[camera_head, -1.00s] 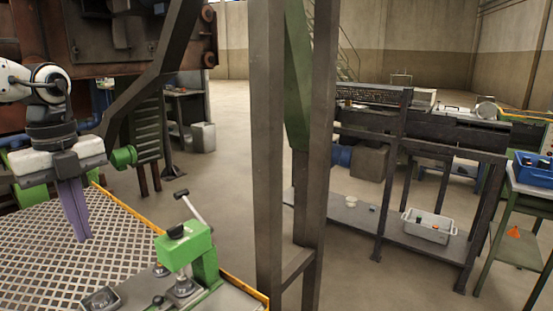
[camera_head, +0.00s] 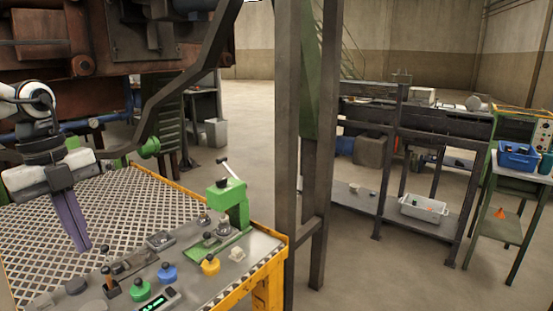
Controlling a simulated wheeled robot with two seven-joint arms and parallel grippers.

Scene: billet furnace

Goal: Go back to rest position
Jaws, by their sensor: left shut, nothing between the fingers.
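My left gripper (camera_head: 82,248) shows at the left of the head view, at the end of my left arm. Its purple fingers point down and are shut with nothing between them. They are above the white metal grating (camera_head: 118,215) of the workbench, apart from the tools on the bench's front strip. My right gripper is not in view.
A steel post (camera_head: 288,130) stands beyond. Shelving with a grey bin (camera_head: 423,208) and a blue crate (camera_head: 518,156) are right. Floor between is open.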

